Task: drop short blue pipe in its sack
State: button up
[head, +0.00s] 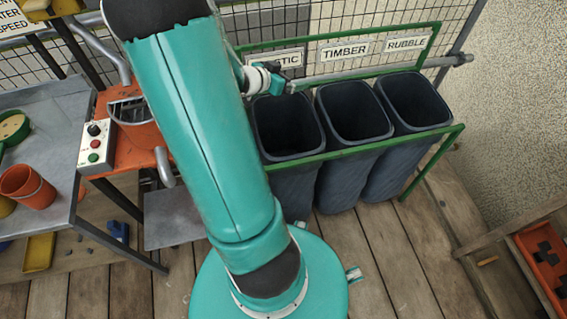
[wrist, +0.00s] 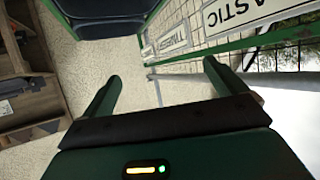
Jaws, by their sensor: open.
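My gripper (head: 270,80) is at the back of the leftmost dark sack (head: 290,178), near its rim and beside the label ending in "TIC" (head: 277,59). In the wrist view my gripper (wrist: 161,78) has its two green fingers spread apart with nothing between them. Part of a dark sack (wrist: 105,20) shows at the top of that view. I cannot make out the short blue pipe in either view. The inside of the leftmost sack is dark and I cannot tell what it holds.
The timber sack (head: 355,150) and rubble sack (head: 412,135) stand to the right in a green frame (head: 432,132). A grey pipe rail (head: 375,71) runs behind them. A metal table (head: 45,110) with an orange pot (head: 27,187) is at left. Wooden decking (head: 395,260) in front is clear.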

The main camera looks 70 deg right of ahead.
jog(key=s+a+r, duration=0.3)
jog(key=a+r, duration=0.8)
jog(key=a, duration=0.2)
jog(key=shift+s+a+r, duration=0.2)
jog(key=shift+a, duration=0.1)
dwell(0.3)
